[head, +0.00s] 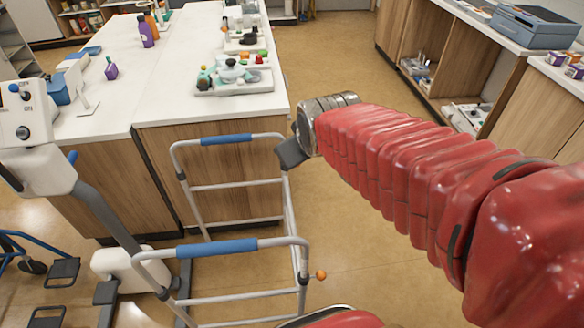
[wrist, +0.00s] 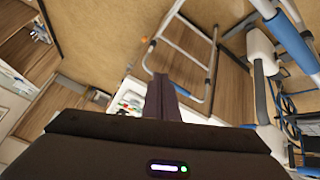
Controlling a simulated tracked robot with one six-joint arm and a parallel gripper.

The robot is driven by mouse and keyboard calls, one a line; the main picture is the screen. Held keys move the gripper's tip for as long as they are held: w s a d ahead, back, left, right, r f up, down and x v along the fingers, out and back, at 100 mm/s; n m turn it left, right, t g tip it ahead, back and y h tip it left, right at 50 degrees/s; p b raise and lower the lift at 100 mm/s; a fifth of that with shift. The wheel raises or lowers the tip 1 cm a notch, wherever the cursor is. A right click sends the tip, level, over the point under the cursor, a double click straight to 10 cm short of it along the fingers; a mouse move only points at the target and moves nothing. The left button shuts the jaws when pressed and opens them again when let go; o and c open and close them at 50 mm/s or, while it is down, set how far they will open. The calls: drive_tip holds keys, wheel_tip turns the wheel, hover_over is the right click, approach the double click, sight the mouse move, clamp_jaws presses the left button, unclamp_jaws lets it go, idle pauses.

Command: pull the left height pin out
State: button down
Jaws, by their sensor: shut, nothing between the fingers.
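A grey walking frame (head: 222,187) with blue hand grips (head: 214,246) stands on the floor in the lower middle of the head view. An orange-knobbed height pin (head: 321,275) sticks out from the right side of its near leg. The orange knob also shows small in the wrist view (wrist: 144,40), beside the frame's tubes (wrist: 183,48). I cannot tell a second pin. My gripper (head: 288,152) is by the far part of the frame, above and apart from the orange knob. Its dark fingers (wrist: 162,98) are shut and empty in the wrist view.
A white-topped counter (head: 130,105) with bottles and a tray of items stands behind the frame. A white device with a grey post (head: 107,212) stands at left. Shelves (head: 450,75) line the right. Tan floor (head: 330,70) lies clear between them.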

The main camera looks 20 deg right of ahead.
drive_tip(key=w+d+f+n+t, duration=0.2)
drive_tip(key=w+d+f+n, duration=0.2)
drive_tip(key=w+f, duration=0.6)
drive_tip(key=w+d+f+n+t, duration=0.35)
drive_tip(key=w+f, duration=0.35)
drive_tip(key=w, duration=0.8)
drive_tip(key=s+f+n+t+y, duration=0.1)
drive_tip(key=f+n+t, duration=0.1)
drive_tip(key=f, duration=1)
drive_tip(key=s+d+f+n+t+y, duration=0.1)
drive_tip(key=f+n, duration=0.4)
drive_tip(key=f, duration=0.7)
drive_tip(key=shift+s+d+f+t+y, duration=0.15)
drive_tip(key=shift+s+t+y, duration=0.3)
drive_tip(key=shift+s+y, duration=0.3)
drive_tip(key=w, duration=0.3)
drive_tip(key=w+a, duration=0.1)
drive_tip(key=w, duration=0.5)
drive_tip(key=shift+w+a+f, duration=0.2)
drive_tip(key=shift+w+f, duration=0.05)
drive_tip(key=shift+w, duration=0.05)
drive_tip(key=shift+w+d+f, duration=0.15)
drive_tip(key=shift+w+d, duration=0.15)
drive_tip(key=shift+d, duration=0.3)
drive_tip(key=shift+w+d+f, duration=0.1)
drive_tip(key=shift+w+d, duration=0.15)
drive_tip(key=shift+d, duration=0.4)
drive_tip(key=shift+w+d+f, duration=0.15)
drive_tip(key=shift+w+d, duration=0.15)
drive_tip(key=shift+d, duration=0.3)
